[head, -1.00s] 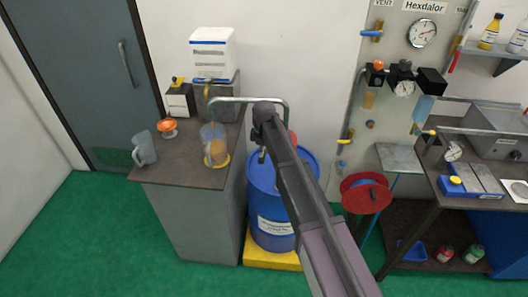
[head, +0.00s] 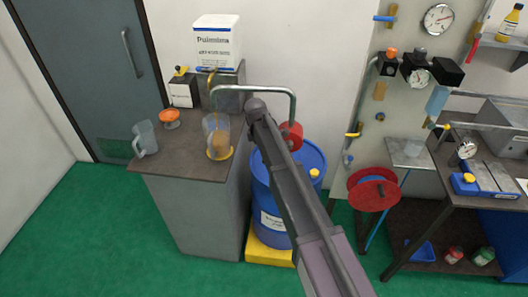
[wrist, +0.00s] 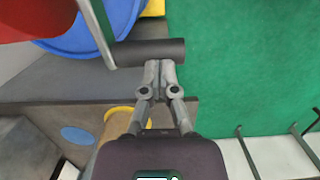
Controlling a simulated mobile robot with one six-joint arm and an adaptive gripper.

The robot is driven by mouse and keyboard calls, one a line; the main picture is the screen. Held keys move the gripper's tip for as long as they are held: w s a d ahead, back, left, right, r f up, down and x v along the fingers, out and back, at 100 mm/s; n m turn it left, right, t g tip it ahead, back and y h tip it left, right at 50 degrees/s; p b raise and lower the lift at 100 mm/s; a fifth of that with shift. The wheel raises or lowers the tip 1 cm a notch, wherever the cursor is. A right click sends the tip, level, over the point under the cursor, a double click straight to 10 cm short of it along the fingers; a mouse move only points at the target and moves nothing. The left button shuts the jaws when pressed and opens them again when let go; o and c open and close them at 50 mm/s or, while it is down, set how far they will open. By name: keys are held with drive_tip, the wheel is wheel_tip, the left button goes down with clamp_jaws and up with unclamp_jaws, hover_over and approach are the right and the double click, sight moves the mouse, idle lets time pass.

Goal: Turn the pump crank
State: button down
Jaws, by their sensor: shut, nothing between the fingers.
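The red pump (head: 291,134) sits at the top of the blue drum (head: 312,165), partly covered by my arm. In the wrist view, red pump body (wrist: 30,18) shows at the upper left. A pale metal bar (wrist: 97,30) runs down to a dark cylindrical handle (wrist: 150,52), which looks like the crank's grip. My gripper (wrist: 160,66) is shut and empty. Its fingertips are at the lower side of the handle in the picture; I cannot tell whether they touch it. In the head view the handle and my fingers are hidden behind my arm.
A bent metal pipe (head: 262,88) runs from the drum side to above the jug (head: 218,138) on the grey cabinet (head: 205,215). A red reel (head: 373,192) and a workbench (head: 440,205) stand to the right. Green floor is free in front.

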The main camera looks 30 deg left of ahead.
drive_tip(key=shift+s+a+f+b, duration=0.15)
drive_tip(key=shift+f+b, duration=0.2)
drive_tip(key=shift+f, duration=0.2)
drive_tip(key=shift+a+r, duration=0.1)
idle(0.3)
drive_tip(key=s+a+r+p, duration=0.2)
drive_tip(key=a+r+p, duration=0.4)
drive_tip(key=r+p, duration=0.5)
drive_tip(key=shift+s+a+r+p, duration=0.3)
drive_tip(key=shift+r+p, duration=0.1)
drive_tip(key=shift+p, duration=0.1)
idle(1.3)
